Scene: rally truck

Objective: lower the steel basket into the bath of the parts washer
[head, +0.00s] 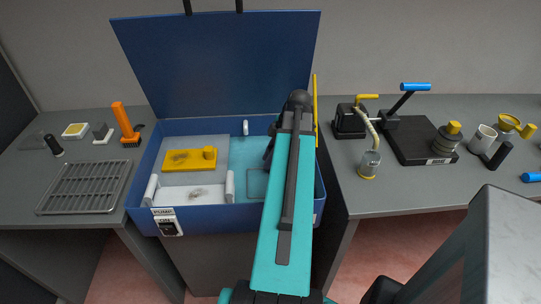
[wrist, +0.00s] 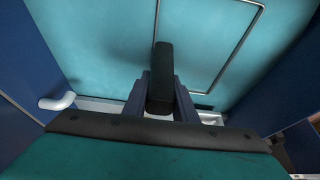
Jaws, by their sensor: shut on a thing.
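The parts washer (head: 230,215) is a blue box with its lid (head: 220,65) raised. Its bath holds teal liquid (head: 255,150). My gripper (head: 269,152) is over the right part of the bath, mostly hidden behind my teal arm. In the wrist view my gripper (wrist: 160,90) is shut on a dark upright bar, which looks like the handle (wrist: 162,60) of the steel basket. A thin steel wire outline (wrist: 240,42) beyond it may be the basket's rim. A faint square shows in the bath in the head view. I cannot tell how deep the basket is.
A yellow part (head: 190,160) lies on the grey shelf in the bath's left half.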

